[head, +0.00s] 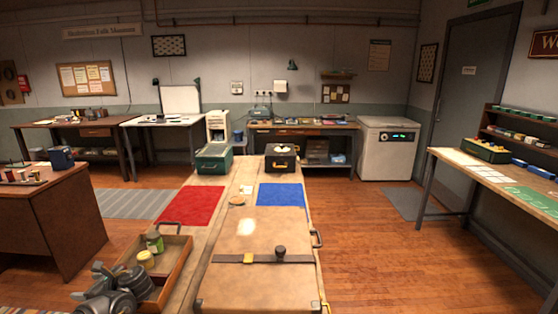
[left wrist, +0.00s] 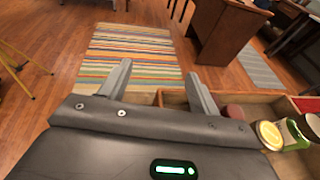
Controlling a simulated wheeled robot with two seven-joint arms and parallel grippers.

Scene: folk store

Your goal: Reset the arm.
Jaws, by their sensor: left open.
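My left gripper (head: 88,281) is at the lower left of the head view, beside the left part of a wooden tray (head: 182,262). In the left wrist view its two fingers (left wrist: 160,82) stand apart with nothing between them. A green jar (head: 154,241) and a yellow-lidded jar (head: 146,259) stand in the tray. The jars also show at the right edge of the left wrist view, and the tray shows beyond the fingers. My left wrist hides part of the tray. My right gripper is not in view.
A long table carries a large tan case (head: 240,245), a red mat (head: 190,207), a blue mat (head: 281,195), a green box (head: 214,160) and a black case (head: 282,160). A striped rug (left wrist: 130,55) lies on the floor beyond my left gripper.

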